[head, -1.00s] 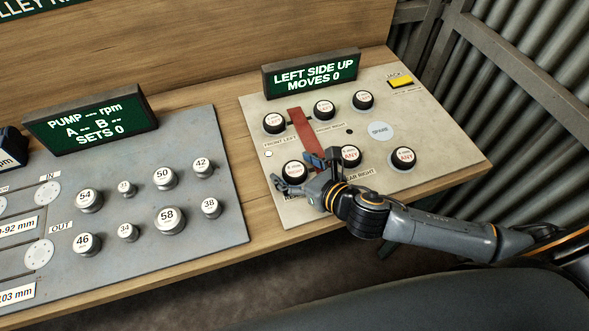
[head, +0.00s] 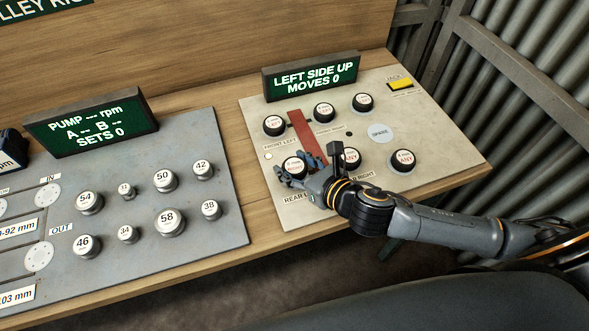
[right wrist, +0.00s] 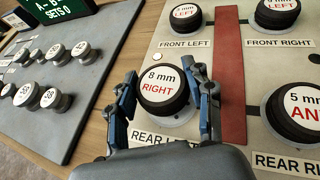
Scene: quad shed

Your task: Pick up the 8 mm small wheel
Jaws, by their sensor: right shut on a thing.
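The 8 mm small wheel (right wrist: 160,92) is a black tyre with a white top marked "8 mm RIGHT". In the right wrist view it sits at the rear left place of the pale board, between the fingers of my right gripper (right wrist: 160,108). In the head view the wheel (head: 292,166) is at the board's lower left, with my right gripper (head: 300,174) around it from the front. The fingers are closed on its sides. It appears still down at its place; whether it is lifted at all I cannot tell. My left gripper is not in view.
Other black wheels stand on the board, including the 5 mm one (right wrist: 295,112) at rear right. A red strip (right wrist: 230,75) runs beside the held wheel. A grey panel (head: 225,225) with several numbered knobs lies to the left. Two green displays stand behind.

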